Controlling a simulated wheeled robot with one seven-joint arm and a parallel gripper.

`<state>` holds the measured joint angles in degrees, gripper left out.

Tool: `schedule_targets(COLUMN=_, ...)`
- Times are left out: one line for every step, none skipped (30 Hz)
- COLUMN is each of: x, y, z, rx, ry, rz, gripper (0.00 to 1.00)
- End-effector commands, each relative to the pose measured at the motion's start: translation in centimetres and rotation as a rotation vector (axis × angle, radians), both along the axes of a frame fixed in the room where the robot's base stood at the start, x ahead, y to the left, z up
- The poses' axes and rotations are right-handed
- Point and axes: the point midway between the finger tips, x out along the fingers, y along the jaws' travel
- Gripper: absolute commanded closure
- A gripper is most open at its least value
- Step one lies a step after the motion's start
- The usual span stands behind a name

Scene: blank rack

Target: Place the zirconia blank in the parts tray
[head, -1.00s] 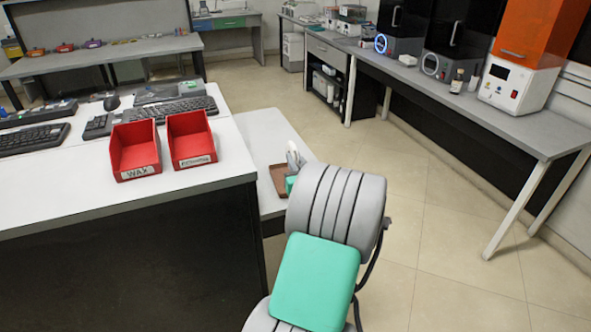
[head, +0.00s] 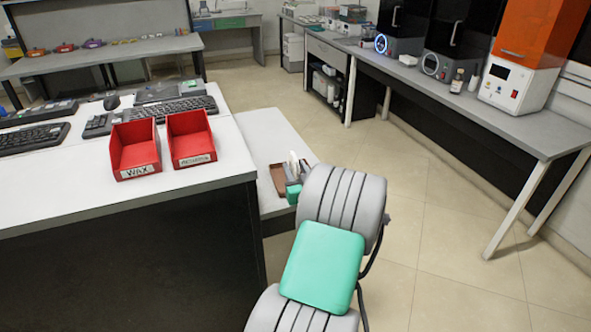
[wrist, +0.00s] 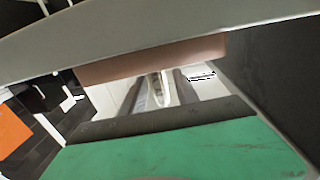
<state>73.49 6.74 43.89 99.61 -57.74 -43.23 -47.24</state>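The zirconia blank (head: 293,158) is a small white disc. It stands nearly edge-on at my gripper (head: 298,170), above or beside the brown parts tray (head: 277,178) on the low white surface. In the wrist view the blank (wrist: 162,89) shows as a thin white oval between the two grey fingers of my gripper (wrist: 160,92), which look shut on it. The tray's brown side (wrist: 150,62) lies beyond the fingertips. My arm hides part of the tray in the head view, so I cannot tell the gap between blank and tray.
Two red bins, one labelled WAX (head: 136,152) and one with an unclear label (head: 191,142), stand on the higher white desk (head: 60,205) to the left. Its edge is close to the low surface (head: 262,138). Open floor (head: 440,210) lies to the right.

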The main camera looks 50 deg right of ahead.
Motion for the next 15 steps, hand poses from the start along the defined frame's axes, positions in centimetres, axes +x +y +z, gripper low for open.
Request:
schedule_targets(x=0.0, y=0.0, z=0.0, rx=0.0, ry=0.0, rz=0.0, gripper=0.64)
schedule_targets(x=0.0, y=0.0, z=0.0, rx=0.0, ry=0.0, rz=0.0, gripper=0.64)
schedule_targets(x=0.0, y=0.0, z=0.0, rx=0.0, ry=0.0, rz=0.0, gripper=0.64)
schedule_targets(x=0.0, y=0.0, z=0.0, rx=0.0, ry=0.0, rz=0.0, gripper=0.64)
schedule_targets(x=0.0, y=0.0, z=0.1, rx=0.0, ry=0.0, rz=0.0, gripper=0.64)
schedule_targets(x=0.0, y=0.0, z=0.3, rx=0.0, ry=0.0, rz=0.0, gripper=0.64)
schedule_targets(x=0.0, y=0.0, z=0.5, rx=0.0, ry=0.0, rz=0.0, gripper=0.64)
schedule_targets(x=-0.2, y=0.0, z=0.5, rx=0.001, ry=0.0, rz=-0.001, gripper=0.64)
schedule_targets(x=-0.8, y=0.4, z=0.1, rx=0.002, ry=0.001, rz=-0.004, gripper=0.64)
schedule_targets(x=-1.3, y=0.7, z=0.0, rx=0.003, ry=0.0, rz=-0.003, gripper=0.64)
schedule_targets(x=-1.8, y=1.1, z=0.0, rx=0.002, ry=0.001, rz=-0.005, gripper=0.64)
schedule_targets(x=-2.6, y=1.6, z=0.0, rx=0.0, ry=0.0, rz=-0.006, gripper=0.64)
schedule_targets(x=-3.3, y=2.1, z=0.0, rx=0.002, ry=0.0, rz=-0.006, gripper=0.64)
schedule_targets(x=-4.0, y=2.5, z=-0.1, rx=0.001, ry=0.001, rz=-0.007, gripper=0.64)
schedule_targets(x=-4.9, y=3.2, z=-0.1, rx=0.001, ry=0.0, rz=-0.007, gripper=0.64)
